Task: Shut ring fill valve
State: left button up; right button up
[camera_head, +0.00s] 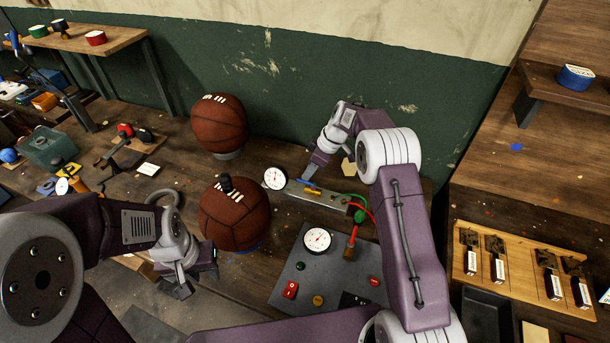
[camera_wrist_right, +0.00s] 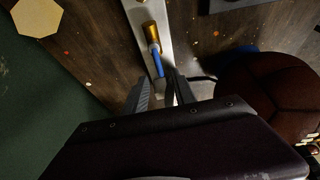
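A metal manifold bar (camera_head: 328,203) lies on the bench with a blue valve lever (camera_head: 304,182) and a brass-yellow part (camera_head: 314,190) on it. My right gripper (camera_head: 309,178) is over the blue lever's end of the bar. In the right wrist view, the blue lever (camera_wrist_right: 157,63) lies between or just past the tips of my right gripper (camera_wrist_right: 164,88), with the brass part (camera_wrist_right: 151,33) beyond. The right fingers look apart; contact with the lever cannot be told. My left gripper (camera_head: 192,274) is beside the front ball, and its finger gap is unclear.
A gauge (camera_head: 275,178) stands at the bar's left end. Red and green hoses join its right end. A grey control panel (camera_head: 333,273) with another gauge (camera_head: 317,240) is in front. Two brown leather balls, front (camera_head: 235,216) and rear (camera_head: 219,124), stand to the left.

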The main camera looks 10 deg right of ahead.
jog(key=p+x, duration=0.1)
jog(key=x, duration=0.3)
jog(key=shift+w+f, duration=0.15)
jog(key=shift+a+f, duration=0.1)
jog(key=shift+f, duration=0.15)
jog(key=shift+c, duration=0.3)
grip_shut()
